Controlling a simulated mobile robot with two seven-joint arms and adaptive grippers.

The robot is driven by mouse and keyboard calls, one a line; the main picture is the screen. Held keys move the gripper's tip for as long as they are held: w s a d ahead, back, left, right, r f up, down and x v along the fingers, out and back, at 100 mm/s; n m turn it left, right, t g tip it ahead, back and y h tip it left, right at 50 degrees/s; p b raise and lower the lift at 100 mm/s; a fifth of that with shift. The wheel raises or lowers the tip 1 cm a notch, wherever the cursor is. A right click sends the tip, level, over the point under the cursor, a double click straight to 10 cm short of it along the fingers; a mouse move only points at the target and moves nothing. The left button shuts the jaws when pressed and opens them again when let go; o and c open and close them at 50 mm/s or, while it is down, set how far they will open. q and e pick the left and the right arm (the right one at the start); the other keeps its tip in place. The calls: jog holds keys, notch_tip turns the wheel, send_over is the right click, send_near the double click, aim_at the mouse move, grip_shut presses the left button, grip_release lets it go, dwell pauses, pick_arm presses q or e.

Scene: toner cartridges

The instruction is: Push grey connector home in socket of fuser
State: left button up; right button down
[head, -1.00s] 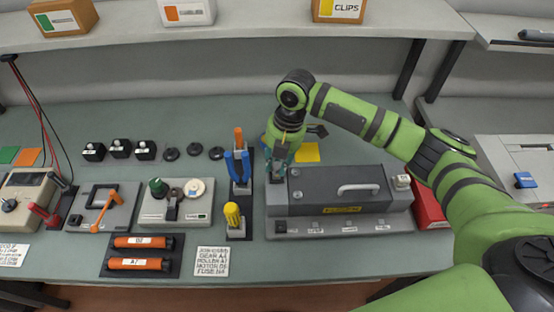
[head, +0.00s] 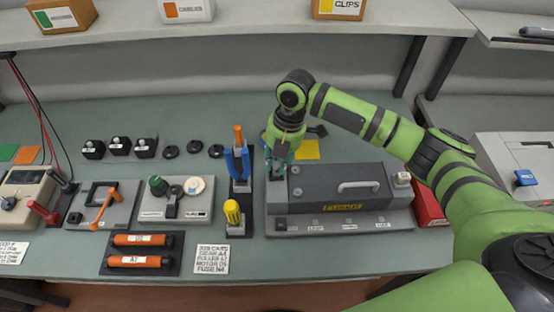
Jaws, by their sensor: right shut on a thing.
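The fuser (head: 325,190) is a dark grey box with a light handle and a yellow label, on a grey base at the right of the bench. My right gripper (head: 277,172) points down at the fuser's left end. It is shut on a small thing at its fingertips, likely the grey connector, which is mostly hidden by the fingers. I cannot tell how deep the connector sits, and the socket is hidden beneath the gripper. A pale block (head: 401,179) sits at the fuser's right end. My left gripper is not in view.
A yellow note (head: 307,149) lies behind the fuser. A red box (head: 429,204) is at its right. Orange rollers (head: 140,261) lie front left.

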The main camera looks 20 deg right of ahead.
jog(key=shift+f, duration=0.5)
jog(key=c, duration=0.9)
grip_release()
jog(key=shift+c, duration=0.2)
jog(key=shift+r, duration=0.25)
notch_tip(320, 180, up, 12)
jog(key=d, duration=0.2)
jog(key=shift+f, duration=0.25)
jog(key=shift+d+f, duration=0.1)
